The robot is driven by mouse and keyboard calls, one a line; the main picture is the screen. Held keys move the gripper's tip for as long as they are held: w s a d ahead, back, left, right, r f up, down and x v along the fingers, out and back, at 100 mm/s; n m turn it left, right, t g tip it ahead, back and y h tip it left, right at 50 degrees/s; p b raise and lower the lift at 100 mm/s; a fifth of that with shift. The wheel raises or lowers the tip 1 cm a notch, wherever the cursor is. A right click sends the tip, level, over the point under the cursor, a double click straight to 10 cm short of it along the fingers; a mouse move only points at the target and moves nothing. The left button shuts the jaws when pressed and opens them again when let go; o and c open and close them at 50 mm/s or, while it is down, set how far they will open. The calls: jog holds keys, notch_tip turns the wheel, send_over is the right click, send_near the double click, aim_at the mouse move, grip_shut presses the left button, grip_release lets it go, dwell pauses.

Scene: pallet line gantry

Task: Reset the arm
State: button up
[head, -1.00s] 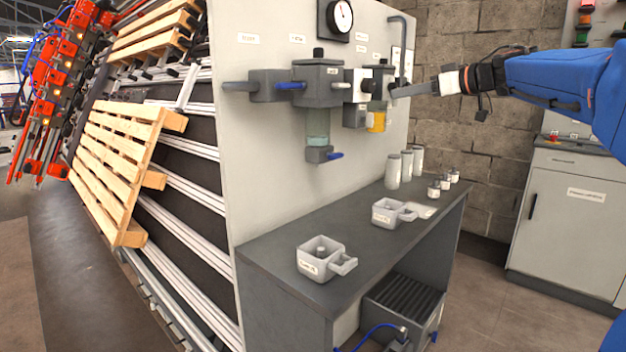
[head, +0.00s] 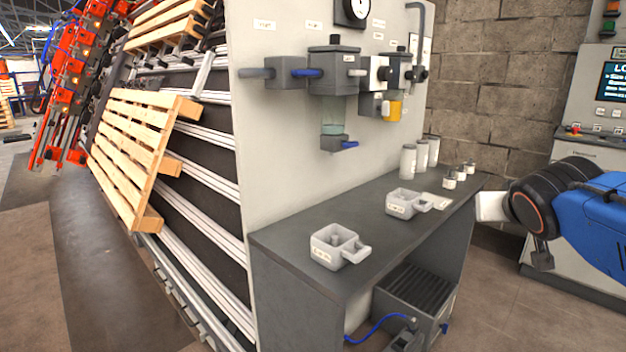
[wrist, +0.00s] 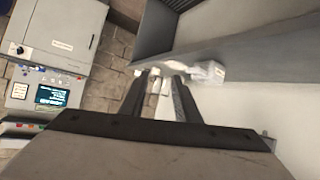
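My gripper (head: 492,207) is at the right of the head view, by the right end of the grey bench (head: 385,240), on my blue arm. Its fingertips are hard to make out there. In the wrist view my gripper (wrist: 160,77) shows two dark fingers standing apart with a gap between them. It looks open, and I see nothing clamped in it. The wrist view is tilted and partly blurred.
Grey cups (head: 338,247) and (head: 402,204), white cylinders (head: 421,156) and small jars (head: 450,182) stand on the bench. The panel carries a filter unit (head: 333,72) and a gauge (head: 357,9). A pallet (head: 130,150) leans left. A cabinet (wrist: 55,35) stands beyond.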

jog(key=s+a+f+n+g+y, duration=0.1)
jog(key=s+a+f+g+y, duration=0.1)
jog(key=s+f, duration=0.7)
jog(key=s+a+f+n+g+y, duration=0.1)
jog(key=s+a+f+g, duration=0.3)
jog(key=s+f, duration=0.6)
jog(key=shift+a+f+g+y, duration=0.3)
jog(key=shift+a+f+y, duration=0.1)
jog(key=shift+a, duration=0.8)
jog(key=shift+r, duration=0.1)
